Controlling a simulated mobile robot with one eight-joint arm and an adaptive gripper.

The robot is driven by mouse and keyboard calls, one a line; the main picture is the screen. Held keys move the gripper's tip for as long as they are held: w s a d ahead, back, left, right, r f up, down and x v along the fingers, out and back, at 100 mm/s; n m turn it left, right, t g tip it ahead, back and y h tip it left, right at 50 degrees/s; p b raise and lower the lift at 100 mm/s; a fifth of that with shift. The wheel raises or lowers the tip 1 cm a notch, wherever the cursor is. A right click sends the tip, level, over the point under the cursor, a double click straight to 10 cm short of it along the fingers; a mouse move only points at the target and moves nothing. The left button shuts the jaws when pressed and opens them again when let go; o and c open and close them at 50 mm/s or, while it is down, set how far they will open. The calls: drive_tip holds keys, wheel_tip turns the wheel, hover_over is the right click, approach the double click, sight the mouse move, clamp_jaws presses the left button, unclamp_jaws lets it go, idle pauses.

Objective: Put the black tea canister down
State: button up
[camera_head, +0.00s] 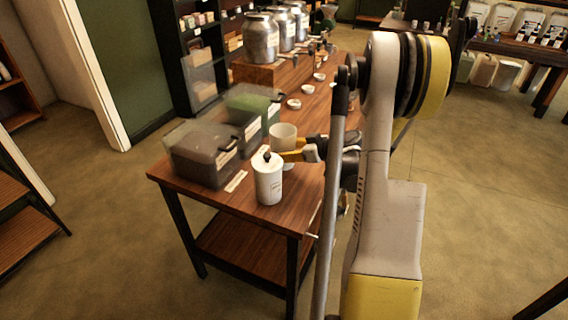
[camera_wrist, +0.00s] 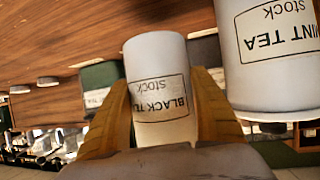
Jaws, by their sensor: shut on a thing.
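The black tea canister (camera_wrist: 160,88) is white, with a boxed "BLACK TEA stock" label that appears upside down in the wrist view. My gripper (camera_wrist: 165,105) is shut on it, one yellow finger on each side. In the head view, the canister (camera_head: 283,132) looks open at the top and is over the near part of the wooden table (camera_head: 222,196). My gripper (camera_head: 292,150) reaches it from the right. Its lower part is partly hidden, so I cannot tell whether it touches the table.
The white mint tea canister (camera_head: 269,185), with a black-knobbed lid, stands close in front; it also shows in the wrist view (camera_wrist: 265,75). Dark bins (camera_head: 205,155) stand left. Small white dishes (camera_head: 294,104) and metal canisters (camera_head: 261,40) are farther back. Bare tabletop lies near the front edge.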

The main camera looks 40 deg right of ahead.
wheel_tip(320, 180, down, 4)
drive_tip(key=shift+f+b, duration=0.1)
drive_tip(key=shift+b, duration=1.15)
drive_tip(key=o, duration=1.4)
drive_tip(key=shift+s+r+p, duration=0.15)
drive_tip(key=shift+r+p, duration=0.1)
drive_tip(key=shift+p, duration=0.05)
drive_tip(key=p+v, duration=0.4)
drive_tip(key=v, duration=0.7)
drive_tip(key=shift+s, duration=0.3)
